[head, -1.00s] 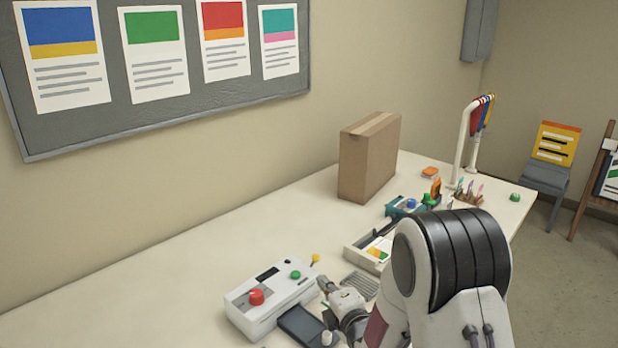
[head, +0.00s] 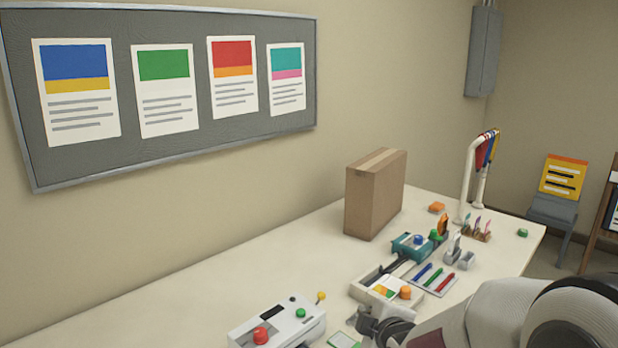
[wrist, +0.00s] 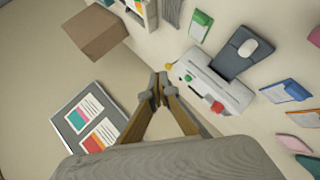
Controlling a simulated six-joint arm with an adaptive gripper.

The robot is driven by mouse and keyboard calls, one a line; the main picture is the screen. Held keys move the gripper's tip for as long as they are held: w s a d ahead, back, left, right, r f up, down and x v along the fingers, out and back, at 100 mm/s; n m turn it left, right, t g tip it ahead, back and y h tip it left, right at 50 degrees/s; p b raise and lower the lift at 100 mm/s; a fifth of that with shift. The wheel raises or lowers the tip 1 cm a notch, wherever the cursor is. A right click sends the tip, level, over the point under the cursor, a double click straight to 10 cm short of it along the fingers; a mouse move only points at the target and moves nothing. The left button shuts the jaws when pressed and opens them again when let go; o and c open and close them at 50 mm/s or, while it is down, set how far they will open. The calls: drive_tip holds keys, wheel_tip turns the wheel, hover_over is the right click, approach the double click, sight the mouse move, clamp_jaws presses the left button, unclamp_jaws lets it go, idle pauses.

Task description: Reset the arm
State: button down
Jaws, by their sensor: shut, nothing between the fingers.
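My gripper (wrist: 158,88) shows in the wrist view with its fingertips together and nothing between them. In that view it is beside the white laminator (wrist: 212,84) with its red knob, apparently above the table. The laminator (head: 278,327) also shows at the bottom of the head view, with a red knob, a green button and a small yellow knob. My arm (head: 500,318) fills the lower right corner of the head view, and the gripper end is partly cut off at the bottom edge.
A cardboard box (head: 374,196) stands at the table's back. The table's left part (head: 180,305) is clear.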

drive_tip(key=s+d+r+m+g, duration=0.1)
drive_tip(key=s+m, duration=0.4)
drive_tip(key=s, duration=0.6)
drive_tip(key=s+d+r+m+g+h, duration=0.1)
drive_tip(key=s+m, duration=0.4)
drive_tip(key=s, duration=0.7)
drive_tip(key=s+d+r+m+g, duration=0.3)
drive_tip(key=s+m+g, duration=0.1)
drive_tip(key=s, duration=0.7)
drive_tip(key=shift+s+d+r+m+h, duration=0.2)
drive_tip(key=shift+r+m+h, duration=0.1)
drive_tip(key=shift+m, duration=0.2)
idle(1.0)
